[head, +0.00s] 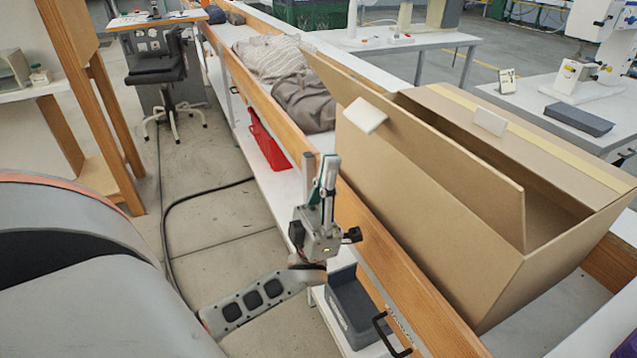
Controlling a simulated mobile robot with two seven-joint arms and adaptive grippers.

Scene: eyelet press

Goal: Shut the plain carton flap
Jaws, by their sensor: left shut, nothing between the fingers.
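A large brown cardboard carton (440,235) stands on the bench at the right. Its plain flap (440,148) is raised, standing up at a tilt along the carton's left side, with a white pad (361,116) at that side. The other flap, with a pale tape strip (545,130), lies nearly flat over the right side and has a white tab (490,122). A dark gap shows the inside between the flaps. My left gripper (321,172) is shut and empty, pointing up, just left of the carton and apart from the flap. My right gripper is not in view.
The bench's wooden rail (385,240) runs between my left arm and the carton. Folded cloth (290,80) lies behind the carton. A red bin (268,148) and a grey bin (355,305) sit below. A sewing-machine table (560,105) stands right. The floor aisle at left holds a cable.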

